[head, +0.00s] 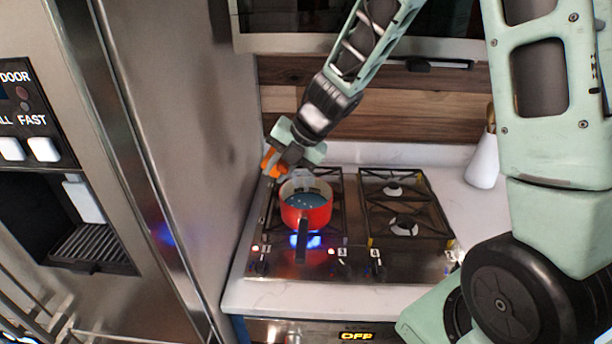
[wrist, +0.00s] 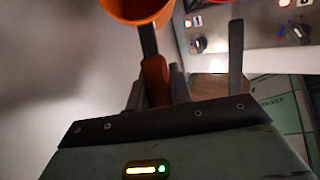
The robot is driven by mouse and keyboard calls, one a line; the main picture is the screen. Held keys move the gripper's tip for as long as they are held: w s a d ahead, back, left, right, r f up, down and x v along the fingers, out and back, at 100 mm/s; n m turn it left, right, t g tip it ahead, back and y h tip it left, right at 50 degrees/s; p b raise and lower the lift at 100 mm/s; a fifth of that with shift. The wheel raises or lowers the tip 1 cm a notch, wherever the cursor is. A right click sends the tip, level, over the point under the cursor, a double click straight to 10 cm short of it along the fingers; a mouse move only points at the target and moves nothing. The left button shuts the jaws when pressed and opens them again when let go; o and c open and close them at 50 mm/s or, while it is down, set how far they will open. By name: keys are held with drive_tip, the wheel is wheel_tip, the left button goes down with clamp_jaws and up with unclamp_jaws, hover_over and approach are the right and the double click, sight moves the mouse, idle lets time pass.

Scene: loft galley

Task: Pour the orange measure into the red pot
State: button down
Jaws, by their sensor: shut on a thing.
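The red pot (head: 305,210) sits on the left side of the hob, its dark handle pointing towards the front. Its inside looks blue-grey with small pale specks; I cannot tell what they are. My gripper (head: 280,157) is behind and left of the pot, above the hob's back left corner. It is shut on the orange measure (head: 270,162), mostly hidden by the gripper in the head view. In the wrist view, the measure's orange cup (wrist: 137,8) is cut off at the top edge, and its orange handle (wrist: 155,80) is between the jaws. Its contents are hidden.
A tall steel fridge (head: 170,130) stands close on the left. A blue glow shows at the hob (head: 375,262) under the pot. The right burners are empty. A wooden backsplash (head: 420,110) is behind.

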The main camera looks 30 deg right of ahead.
drive_tip(key=a+f+n+h+p, duration=0.1)
drive_tip(key=a+f+h+p, duration=0.1)
drive_tip(key=a+h+p, duration=0.5)
drive_tip(key=shift+w+a+f+g+p, duration=0.2)
drive_tip(key=shift+w+f+g+p, duration=0.15)
drive_tip(key=shift+p, duration=0.9)
drive_tip(key=shift+s+r, duration=0.1)
